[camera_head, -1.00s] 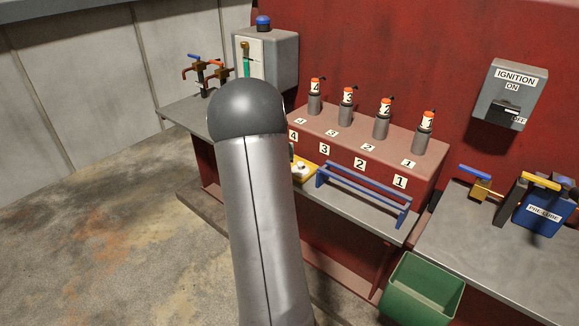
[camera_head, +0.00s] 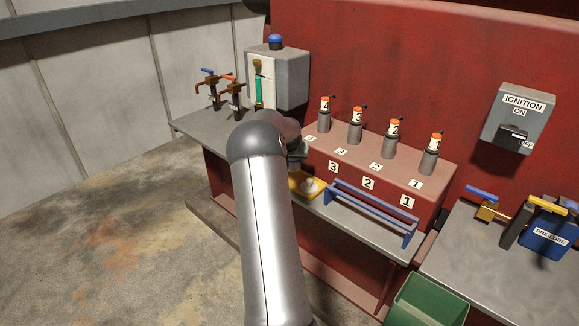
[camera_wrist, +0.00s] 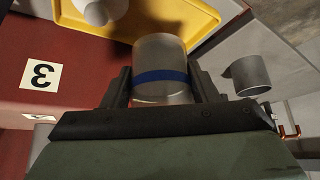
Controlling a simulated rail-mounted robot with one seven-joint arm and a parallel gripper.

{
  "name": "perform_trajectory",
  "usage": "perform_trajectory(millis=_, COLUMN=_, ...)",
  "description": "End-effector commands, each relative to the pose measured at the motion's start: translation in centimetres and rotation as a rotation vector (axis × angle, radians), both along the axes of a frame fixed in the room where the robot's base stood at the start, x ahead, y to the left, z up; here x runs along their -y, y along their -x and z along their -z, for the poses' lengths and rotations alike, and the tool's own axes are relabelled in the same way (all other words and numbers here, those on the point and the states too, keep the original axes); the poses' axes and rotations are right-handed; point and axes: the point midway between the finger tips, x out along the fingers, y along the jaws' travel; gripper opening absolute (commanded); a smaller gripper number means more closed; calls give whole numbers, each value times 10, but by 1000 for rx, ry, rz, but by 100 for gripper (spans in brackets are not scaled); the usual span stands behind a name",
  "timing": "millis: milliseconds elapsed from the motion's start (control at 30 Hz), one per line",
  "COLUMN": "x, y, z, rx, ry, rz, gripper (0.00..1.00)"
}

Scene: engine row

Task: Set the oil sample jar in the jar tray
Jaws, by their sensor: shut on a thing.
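The oil sample jar (camera_wrist: 160,53) is a clear, cloudy cylinder with a blue band. My gripper (camera_wrist: 158,85) is shut on it, with one dark finger on each side, in the wrist view. The yellow jar tray (camera_wrist: 190,14) is beyond the jar at the top of that view; I cannot tell how high the jar is above it. A white round thing (camera_wrist: 95,8) is in the tray. In the head view the yellow tray (camera_head: 297,187) lies on the grey bench, partly hidden by my arm, which also hides most of the gripper and the jar.
A blue rail rack (camera_head: 370,205) stands right of the tray. Behind it is a red block (camera_head: 345,160) with several numbered, orange-topped cylinders. A grey cylinder (camera_wrist: 250,75) shows at right in the wrist view. Taps (camera_head: 212,90) stand at the bench's far left.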

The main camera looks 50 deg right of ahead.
Motion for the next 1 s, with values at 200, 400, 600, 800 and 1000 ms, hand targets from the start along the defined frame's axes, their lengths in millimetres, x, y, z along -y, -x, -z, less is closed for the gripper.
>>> perform_trajectory(millis=200, x=10, y=-18, z=22, rx=0, ry=2, rz=1, gripper=24)
perform_trajectory(millis=400, x=13, y=-24, z=32, rx=0, ry=1, rz=-1, gripper=24)
perform_trajectory(millis=600, x=13, y=-24, z=58, rx=0, ry=0, rz=1, gripper=24)
perform_trajectory(millis=800, x=13, y=-25, z=63, rx=2, ry=3, rz=0, gripper=24)
perform_trajectory(millis=1000, x=13, y=-25, z=66, rx=2, ry=3, rz=0, gripper=24)
